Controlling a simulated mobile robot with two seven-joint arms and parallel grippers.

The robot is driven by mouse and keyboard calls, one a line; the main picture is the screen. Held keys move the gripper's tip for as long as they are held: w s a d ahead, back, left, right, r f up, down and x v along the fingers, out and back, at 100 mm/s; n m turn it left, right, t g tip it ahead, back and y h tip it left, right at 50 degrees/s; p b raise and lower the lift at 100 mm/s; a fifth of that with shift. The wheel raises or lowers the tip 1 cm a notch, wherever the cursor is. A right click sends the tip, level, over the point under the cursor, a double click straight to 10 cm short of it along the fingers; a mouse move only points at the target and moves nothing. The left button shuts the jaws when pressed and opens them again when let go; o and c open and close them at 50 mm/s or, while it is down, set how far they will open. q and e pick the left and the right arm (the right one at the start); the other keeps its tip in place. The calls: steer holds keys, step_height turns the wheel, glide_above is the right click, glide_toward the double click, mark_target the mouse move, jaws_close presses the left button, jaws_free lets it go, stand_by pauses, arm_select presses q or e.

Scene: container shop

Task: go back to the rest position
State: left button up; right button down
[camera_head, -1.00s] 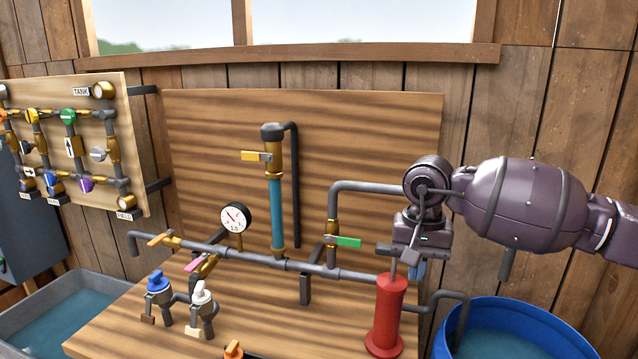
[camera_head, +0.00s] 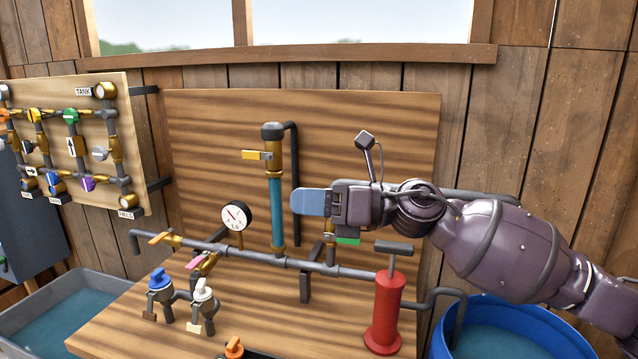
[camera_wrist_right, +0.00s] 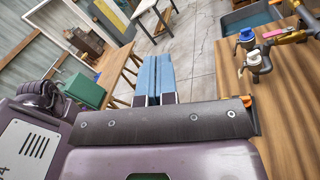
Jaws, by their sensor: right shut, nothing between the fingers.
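My right gripper (camera_head: 312,202) comes in from the right in the head view, in front of the wooden backboard. Its blue fingers point left and are together, with nothing between them. In the right wrist view the blue fingers (camera_wrist_right: 153,80) lie side by side, over the floor. The gripper is above the pipe run and hides part of the green-handled valve (camera_head: 347,241). The red hand pump (camera_head: 385,310) stands below it, apart from it, with its grey handle (camera_head: 394,248) free. My left gripper is in neither view.
A pressure gauge (camera_head: 237,216) and a blue sight tube (camera_head: 277,210) stand left of my gripper. White (camera_head: 202,293) and blue (camera_head: 158,281) taps sit on the bench. A blue tub (camera_head: 510,330) is at the lower right. A valve panel (camera_head: 75,140) hangs at left.

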steer(key=w+d+f+n+t+h, duration=0.1)
steer(key=d+f+n+t+h, duration=0.45)
steer(key=n, duration=0.55)
steer(key=w+d+f+n+t+h, duration=0.1)
steer(key=d+f+n+t+h, duration=0.1)
steer(key=d+f+n+t, duration=0.6)
steer(key=d+f+n+t+h, duration=0.35)
steer(key=f+n, duration=0.45)
steer(key=n, duration=0.7)
steer(key=s+d+f+m+g+h, duration=0.2)
steer(key=s+d+f+m, duration=0.1)
steer(key=s+f, duration=0.5)
steer(key=s+d+f+m+g+h, duration=0.2)
steer(key=s+d+f, duration=0.3)
steer(key=s+f, duration=0.4)
steer(key=s+d+f+m+g+h, duration=0.3)
steer(key=s+d+f+m, duration=0.1)
steer(key=s+f, duration=0.5)
steer(key=shift+d+f+m+h, duration=0.25)
steer(key=shift+f+m+h, duration=0.05)
steer(key=shift+f, duration=0.3)
